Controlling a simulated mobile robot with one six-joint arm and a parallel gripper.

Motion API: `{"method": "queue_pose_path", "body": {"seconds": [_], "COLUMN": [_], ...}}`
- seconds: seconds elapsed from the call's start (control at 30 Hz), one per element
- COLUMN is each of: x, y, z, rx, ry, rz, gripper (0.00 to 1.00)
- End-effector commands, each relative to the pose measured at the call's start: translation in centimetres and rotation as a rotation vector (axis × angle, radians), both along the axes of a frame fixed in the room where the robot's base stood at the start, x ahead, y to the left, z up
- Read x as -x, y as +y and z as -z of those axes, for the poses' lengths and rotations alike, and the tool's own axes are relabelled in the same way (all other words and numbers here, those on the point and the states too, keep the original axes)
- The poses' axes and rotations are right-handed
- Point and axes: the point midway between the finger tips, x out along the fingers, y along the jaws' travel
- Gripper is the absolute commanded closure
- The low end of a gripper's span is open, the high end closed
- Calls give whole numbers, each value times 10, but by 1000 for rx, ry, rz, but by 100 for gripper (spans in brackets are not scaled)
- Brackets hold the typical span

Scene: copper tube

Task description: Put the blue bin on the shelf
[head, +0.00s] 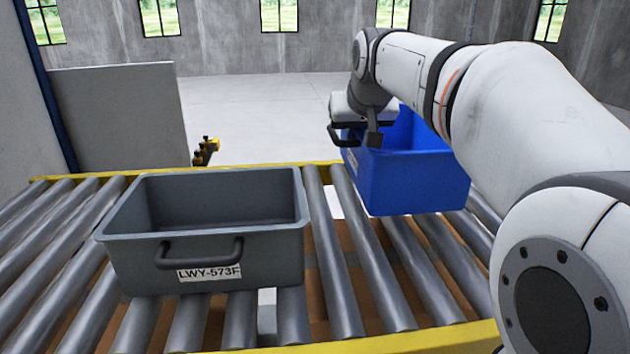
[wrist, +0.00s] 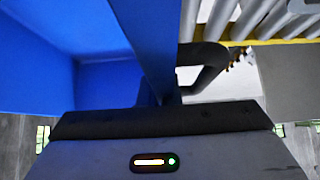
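The blue bin (head: 420,185) is at the far right part of the roller conveyor, turned at an angle to the grey bin. I cannot tell whether it rests on the rollers or hangs just above them. My gripper (head: 368,136) is at its left wall, beside the dark handle (head: 343,138), with one finger showing inside the rim. In the wrist view the blue wall (wrist: 152,40) runs straight into my gripper, with the bin's inside on the left and the handle (wrist: 212,68) on the right. The fingers look closed on this wall. No shelf shows.
A grey bin (head: 205,250) labelled LWY-573F stands on the rollers at left centre. Yellow rails (head: 400,338) edge the conveyor. A grey panel (head: 120,120) stands behind at left. Open floor (head: 260,110) lies beyond the conveyor.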

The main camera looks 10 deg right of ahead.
Motion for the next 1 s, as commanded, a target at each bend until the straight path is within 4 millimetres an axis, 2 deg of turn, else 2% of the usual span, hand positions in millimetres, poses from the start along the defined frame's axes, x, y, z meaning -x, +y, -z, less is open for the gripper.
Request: {"method": "queue_pose_path", "body": {"seconds": [0.1, 0.23, 0.5, 0.87, 1.0], "x": [0, 0, 0, 0, 0], "y": [2, 3, 5, 6, 6], "z": [17, 29, 64, 69, 70], "rx": [0, 1, 0, 1, 0], "ry": [-1, -2, -1, -2, 0], "rz": [-4, -7, -11, -12, -12], "gripper": [100, 100, 100, 100, 88]}}
